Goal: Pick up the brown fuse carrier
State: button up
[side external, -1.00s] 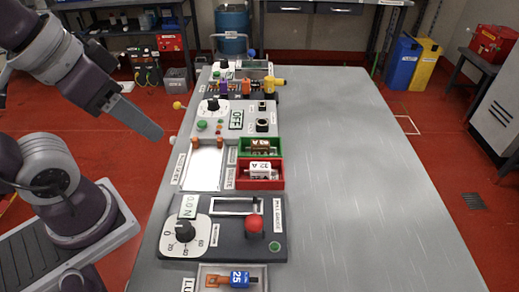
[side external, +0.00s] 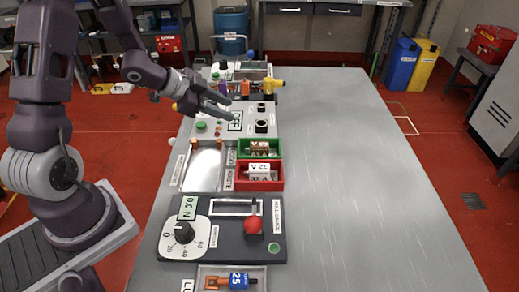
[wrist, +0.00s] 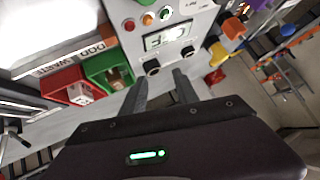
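The brown fuse carrier (side external: 259,148) lies in the green bin (side external: 278,148), with a pale label on it. The brown piece also shows in the wrist view (wrist: 116,76), inside the green bin (wrist: 98,68). My gripper (side external: 224,108) is above the bench, beyond and to the left of the green bin, near the panel with the OFF display (side external: 235,121). In the wrist view my gripper (wrist: 161,84) has its two fingers apart, with nothing between them. It touches neither the bin nor the carrier.
A red bin (side external: 260,187) with a white-labelled piece adjoins the green one. A silver tray (side external: 203,169) is to their left. The bench's right side is clear.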

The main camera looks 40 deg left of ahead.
aim_at(252, 144)
jog(key=s+d+f+h, duration=0.1)
jog(key=h, duration=0.1)
jog(key=s+d+f+h, duration=0.1)
jog(key=s+h, duration=0.1)
jog(key=s+d+f+h, duration=0.1)
jog(key=d+f+h, duration=0.1)
jog(key=shift+s+m, duration=0.25)
jog(key=shift+m, duration=0.15)
jog(key=shift+w+d, duration=0.1)
jog(key=shift+d, duration=0.3)
jog(key=x, duration=0.6)
jog(key=shift+w+d, duration=0.15)
grip_shut()
